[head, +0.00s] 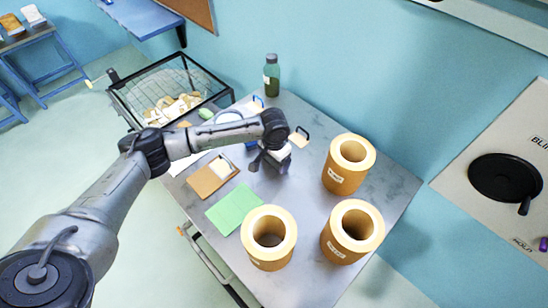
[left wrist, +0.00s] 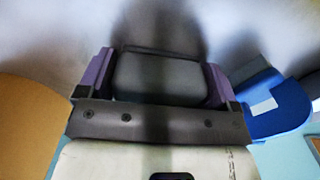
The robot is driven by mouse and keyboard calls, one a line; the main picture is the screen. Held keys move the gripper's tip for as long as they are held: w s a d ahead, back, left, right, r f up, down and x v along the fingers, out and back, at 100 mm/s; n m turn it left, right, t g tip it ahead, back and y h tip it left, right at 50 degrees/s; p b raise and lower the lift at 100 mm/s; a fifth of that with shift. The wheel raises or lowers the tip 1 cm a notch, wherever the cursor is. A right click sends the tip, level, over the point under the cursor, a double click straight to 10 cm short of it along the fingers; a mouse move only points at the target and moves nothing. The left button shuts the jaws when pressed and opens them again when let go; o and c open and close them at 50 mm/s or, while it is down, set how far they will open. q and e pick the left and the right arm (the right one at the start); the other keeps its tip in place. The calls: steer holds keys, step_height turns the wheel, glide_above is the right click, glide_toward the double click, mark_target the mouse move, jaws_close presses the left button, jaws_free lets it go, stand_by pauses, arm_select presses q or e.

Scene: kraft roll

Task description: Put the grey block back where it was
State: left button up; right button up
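The grey block (left wrist: 155,75) shows in the left wrist view between the two purple fingers of my left gripper (left wrist: 158,80). The fingers lie against its left and right sides with no clear gap. In the head view my left gripper (head: 270,160) is over the middle of the grey table (head: 310,220), behind the green sheet and left of the kraft rolls. There the gripper hides most of the block, and I cannot tell whether the block touches the table. My right gripper is in neither view.
Three kraft rolls stand upright at the right (head: 348,165), front right (head: 352,232) and front (head: 269,238). A green sheet (head: 233,208) and brown board (head: 212,176) lie left. A green bottle (head: 271,75) stands at the back. A wire basket (head: 170,90) is beyond the table's left edge.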

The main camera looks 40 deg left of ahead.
arm_select(q)
steer(key=shift+o, duration=1.1)
steer(key=shift+r, duration=0.1)
step_height(320, 180, up, 12)
